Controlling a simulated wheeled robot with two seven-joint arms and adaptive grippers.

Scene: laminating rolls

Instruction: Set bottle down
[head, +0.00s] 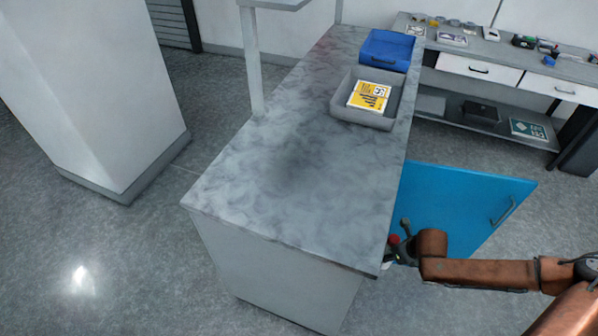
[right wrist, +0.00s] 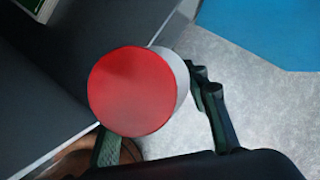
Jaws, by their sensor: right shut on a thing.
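The bottle has a red round cap and a white body. In the right wrist view its cap (right wrist: 131,91) faces the camera, and a strip of the white body (right wrist: 179,75) shows behind it. My right gripper (right wrist: 160,115) is shut on the bottle, with a finger on either side. In the head view the red cap (head: 394,240) shows at my right gripper (head: 398,252), beside the counter's right edge near its front corner. Most of the bottle is hidden there. My left gripper is not in view.
The marbled counter (head: 270,190) has a wide clear top. A grey tray (head: 340,108) with a yellow-and-white packet and a blue tray (head: 385,50) stand at its far end. A blue cabinet door (head: 450,205) stands open at the right. A dark shelf (right wrist: 60,80) lies beside the bottle.

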